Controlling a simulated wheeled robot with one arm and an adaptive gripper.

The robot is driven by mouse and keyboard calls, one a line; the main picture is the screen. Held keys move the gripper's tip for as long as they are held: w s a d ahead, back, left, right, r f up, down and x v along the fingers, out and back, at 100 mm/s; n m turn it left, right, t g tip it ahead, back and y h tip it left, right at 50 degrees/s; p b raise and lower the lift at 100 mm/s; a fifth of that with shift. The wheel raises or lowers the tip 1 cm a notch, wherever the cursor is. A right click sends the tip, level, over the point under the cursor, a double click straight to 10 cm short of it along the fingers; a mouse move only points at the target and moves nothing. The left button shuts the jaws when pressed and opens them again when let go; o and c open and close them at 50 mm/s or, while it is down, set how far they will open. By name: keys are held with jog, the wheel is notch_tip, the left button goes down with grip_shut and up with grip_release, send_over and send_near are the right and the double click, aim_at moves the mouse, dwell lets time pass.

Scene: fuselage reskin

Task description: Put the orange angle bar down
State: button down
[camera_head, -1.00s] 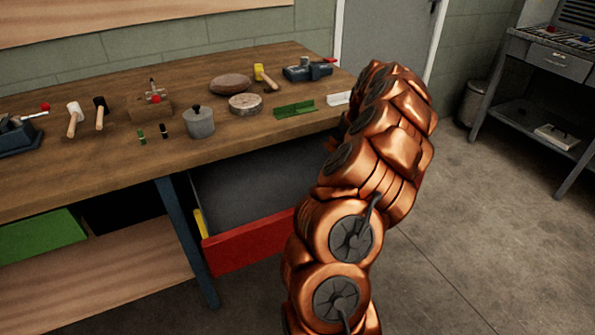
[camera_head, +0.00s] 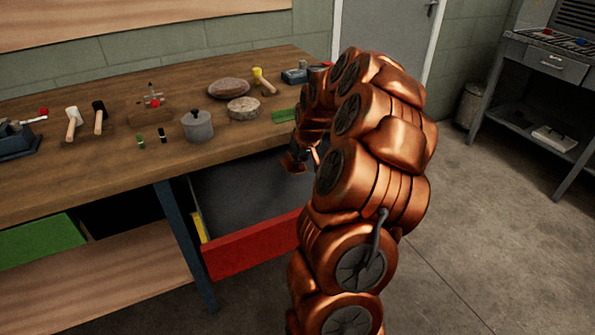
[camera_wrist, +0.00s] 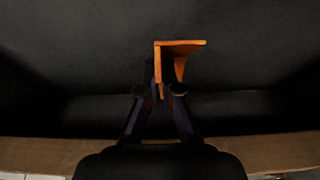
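The orange angle bar (camera_wrist: 180,47) shows in the wrist view, with an L-shaped end, between the tips of my gripper (camera_wrist: 161,92). The fingers are closed on its lower part, and it sticks out past them over a dark surface. In the head view my gripper end (camera_head: 301,158) hangs low in front of the workbench's front edge, near the open drawer. My copper arm hides most of it, and the bar cannot be made out clearly there.
The workbench (camera_head: 80,170) holds a grey lidded pot (camera_head: 197,127), a round wooden block (camera_head: 244,108), a green angle bar (camera_head: 284,116), mallets and a vise. Below it is an open drawer with a red front (camera_head: 255,247).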

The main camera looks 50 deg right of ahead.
jog(key=shift+a, duration=0.2)
notch_tip(320, 180, down, 3)
jog(key=shift+r, duration=0.1)
jog(key=shift+f, duration=0.4)
jog(key=shift+f, duration=0.2)
jog(key=c, duration=1.3)
grip_release()
jog(key=shift+r, duration=0.1)
